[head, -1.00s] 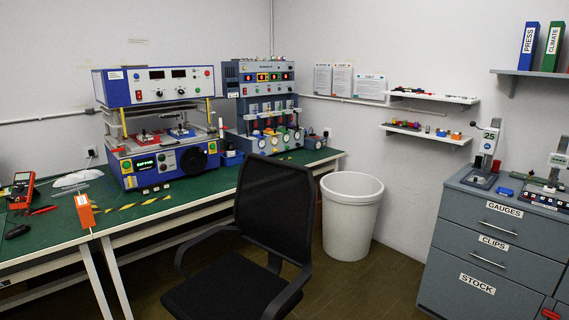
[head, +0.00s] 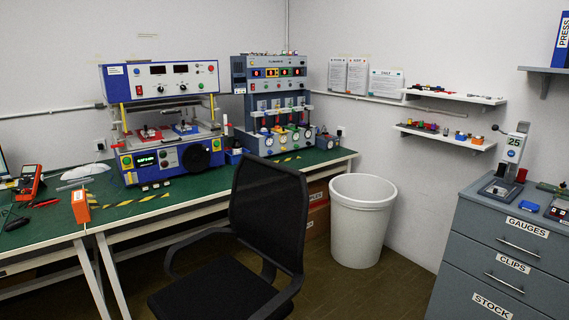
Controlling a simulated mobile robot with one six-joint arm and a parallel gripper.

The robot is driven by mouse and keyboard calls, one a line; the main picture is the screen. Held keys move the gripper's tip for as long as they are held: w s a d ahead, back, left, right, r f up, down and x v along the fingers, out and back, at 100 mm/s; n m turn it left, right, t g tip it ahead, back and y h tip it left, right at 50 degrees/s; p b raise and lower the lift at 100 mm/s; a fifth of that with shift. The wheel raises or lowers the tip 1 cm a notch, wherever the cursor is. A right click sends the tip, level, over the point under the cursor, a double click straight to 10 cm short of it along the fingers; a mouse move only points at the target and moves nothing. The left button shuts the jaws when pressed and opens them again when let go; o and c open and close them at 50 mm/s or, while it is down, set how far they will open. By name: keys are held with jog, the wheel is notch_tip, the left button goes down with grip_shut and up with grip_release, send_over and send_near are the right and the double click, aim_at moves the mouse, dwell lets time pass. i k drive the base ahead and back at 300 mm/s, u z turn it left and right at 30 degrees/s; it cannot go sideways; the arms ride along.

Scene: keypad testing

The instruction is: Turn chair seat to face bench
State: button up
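A black office chair with a mesh backrest (head: 268,212) stands in front of the bench. Its black seat (head: 212,290) points toward the lower left of the picture, and the backrest is on the seat's right side. An armrest (head: 195,240) shows on the seat's far side. The chair's base is out of the picture. The bench (head: 60,226) has a green top and runs along the back wall behind the chair. My gripper is not in view.
A white bin (head: 361,222) stands right of the chair. A grey drawer cabinet (head: 505,250) is at the right. Blue test machines (head: 165,125) stand on the bench. Dark floor (head: 385,300) is free between chair and cabinet.

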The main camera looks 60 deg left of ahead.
aim_at(269, 204)
jog(key=i, duration=0.45)
jog(key=z, duration=1.3)
jog(key=k, duration=0.15)
jog(key=u, duration=4.5)
jog(key=i, duration=0.5)
jog(key=u, duration=0.05)
